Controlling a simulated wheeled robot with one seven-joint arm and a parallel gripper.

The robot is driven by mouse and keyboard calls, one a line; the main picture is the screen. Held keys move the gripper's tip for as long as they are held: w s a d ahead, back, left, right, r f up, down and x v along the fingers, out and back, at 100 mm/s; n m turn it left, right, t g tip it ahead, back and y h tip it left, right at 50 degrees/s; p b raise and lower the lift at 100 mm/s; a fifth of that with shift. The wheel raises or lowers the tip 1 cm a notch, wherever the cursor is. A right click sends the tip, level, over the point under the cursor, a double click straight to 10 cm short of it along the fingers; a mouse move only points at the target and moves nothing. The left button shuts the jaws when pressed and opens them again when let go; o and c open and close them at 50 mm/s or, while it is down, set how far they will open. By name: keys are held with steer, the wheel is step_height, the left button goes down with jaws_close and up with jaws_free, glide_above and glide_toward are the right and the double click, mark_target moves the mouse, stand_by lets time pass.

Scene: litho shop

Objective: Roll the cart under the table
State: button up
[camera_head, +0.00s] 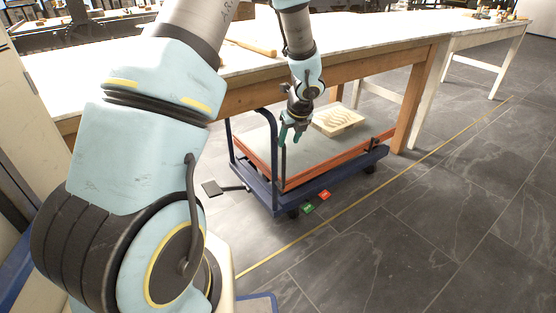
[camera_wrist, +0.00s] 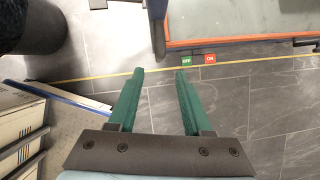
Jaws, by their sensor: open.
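The cart (camera_head: 335,172) has a blue frame, an orange rim and a grey bed. It stands partly beneath the long table (camera_head: 350,50), with its near side out past the table's front edge. Its blue push handle (camera_head: 270,150) rises at the left end. A green OFF pedal (camera_head: 308,209) and a red ON pedal (camera_head: 324,195) stick out low on its near side; they also show in the wrist view (camera_wrist: 198,60). My gripper (camera_head: 291,135), with green fingers, appears close to the handle in the head view. In the wrist view its fingers (camera_wrist: 161,74) are apart with nothing between them.
A carved pale block (camera_head: 338,120) lies on the cart bed. A yellow line (camera_head: 400,168) runs along the tiled floor in front of the cart. The table's wooden leg (camera_head: 414,105) stands beyond the cart's right end. Floor at the right is clear.

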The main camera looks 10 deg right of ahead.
mark_target(285, 153)
steer(key=b+x, duration=0.2)
steer(key=x, duration=0.8)
steer(key=shift+f, duration=0.1)
jaws_close()
stand_by(1.2)
